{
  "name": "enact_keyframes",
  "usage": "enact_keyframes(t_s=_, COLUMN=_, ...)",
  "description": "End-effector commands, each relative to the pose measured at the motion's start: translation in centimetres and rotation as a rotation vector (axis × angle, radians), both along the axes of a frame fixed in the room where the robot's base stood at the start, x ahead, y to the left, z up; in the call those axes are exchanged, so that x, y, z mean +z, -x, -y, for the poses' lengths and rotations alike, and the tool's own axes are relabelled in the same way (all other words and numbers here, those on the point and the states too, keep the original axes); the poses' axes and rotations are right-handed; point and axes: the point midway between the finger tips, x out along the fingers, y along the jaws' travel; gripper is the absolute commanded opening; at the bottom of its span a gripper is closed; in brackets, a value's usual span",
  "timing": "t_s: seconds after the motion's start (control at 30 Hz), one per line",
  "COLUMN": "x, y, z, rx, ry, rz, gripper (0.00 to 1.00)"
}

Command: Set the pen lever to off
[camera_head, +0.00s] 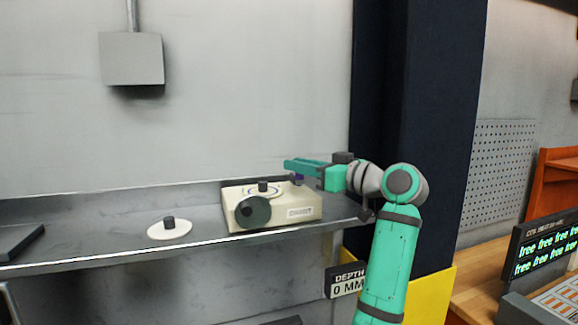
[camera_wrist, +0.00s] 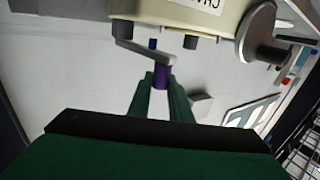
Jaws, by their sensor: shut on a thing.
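The cream box (camera_head: 268,218) with a dark round front knob (camera_head: 254,212) stands on the grey shelf. In the wrist view the box (camera_wrist: 190,14) is at the top, partly cut off by the frame. A grey lever (camera_wrist: 142,48) sticks out from it and carries a purple handle (camera_wrist: 162,72) at its end. My gripper (camera_wrist: 161,82) is shut on this purple handle, one green finger on each side. In the head view my gripper (camera_head: 297,171) is at the box's right rear, with a bit of purple below it. The lever is mostly hidden there.
A white disc with a dark peg (camera_head: 169,228) lies on the shelf (camera_head: 120,242) to the left of the box. A dark flat object (camera_head: 18,240) is at the far left. A dark column (camera_head: 400,100) stands behind my arm. The shelf between disc and box is clear.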

Motion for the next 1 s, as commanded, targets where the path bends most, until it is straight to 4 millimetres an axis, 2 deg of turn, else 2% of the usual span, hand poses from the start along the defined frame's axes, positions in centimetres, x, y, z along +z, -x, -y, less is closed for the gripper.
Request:
enact_keyframes(t_s=0.07, x=-0.1, y=-0.2, z=1.3, rx=0.044, ry=-0.002, rz=-0.005, gripper=0.00)
enact_keyframes(t_s=0.4, x=-0.1, y=-0.3, z=3.3, rx=0.032, ry=0.000, rz=-0.002, gripper=0.00)
enact_keyframes(t_s=1.0, x=-0.1, y=-0.4, z=4.0, rx=0.030, ry=-0.001, rz=-0.002, gripper=0.00)
